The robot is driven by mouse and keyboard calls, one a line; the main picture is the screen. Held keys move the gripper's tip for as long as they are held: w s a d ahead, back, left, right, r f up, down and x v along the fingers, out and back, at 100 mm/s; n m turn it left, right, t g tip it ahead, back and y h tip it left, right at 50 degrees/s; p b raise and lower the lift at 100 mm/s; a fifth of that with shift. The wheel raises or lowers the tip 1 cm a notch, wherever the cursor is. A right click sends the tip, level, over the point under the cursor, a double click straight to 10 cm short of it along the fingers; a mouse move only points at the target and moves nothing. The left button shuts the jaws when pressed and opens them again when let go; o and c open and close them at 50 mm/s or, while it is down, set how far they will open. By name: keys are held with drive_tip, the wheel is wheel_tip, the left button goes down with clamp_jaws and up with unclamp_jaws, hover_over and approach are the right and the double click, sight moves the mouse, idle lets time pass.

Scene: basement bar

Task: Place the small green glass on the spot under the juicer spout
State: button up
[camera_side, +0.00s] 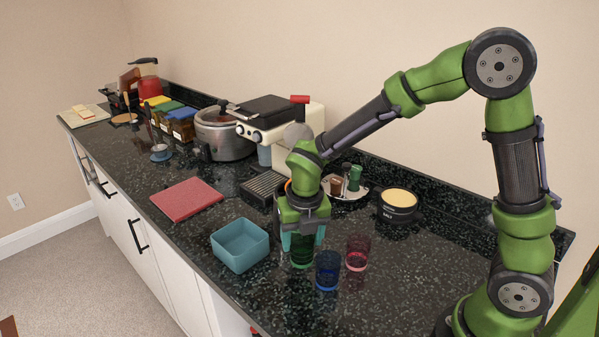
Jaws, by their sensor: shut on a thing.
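The small green glass (301,256) is at the front middle of the dark counter. My gripper (303,240) points down from above and is shut on it, with its fingers hiding the upper part of the glass. The glass looks upright; I cannot tell whether its base touches the counter. A cream machine with a black top and a red-ended handle (313,117) stands behind my gripper, with a dark slatted tray (264,187) at its front. I cannot make out a juicer spout clearly; my wrist covers part of that area.
A blue glass (327,272) and a red glass (357,254) stand close right of the green one. A teal square bowl (240,245) is close left. A red board (186,199), a steel pot (224,137) and a black salt tin (398,207) stand farther off.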

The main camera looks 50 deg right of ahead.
wheel_tip(320, 180, down, 2)
drive_tip(key=shift+f, duration=0.25)
drive_tip(key=shift+w+f, duration=0.15)
drive_tip(key=w, duration=0.2)
drive_tip(key=w+f, duration=0.1)
drive_tip(key=shift+w, duration=0.4)
drive_tip(key=shift+f, duration=0.1)
drive_tip(key=o, duration=1.1)
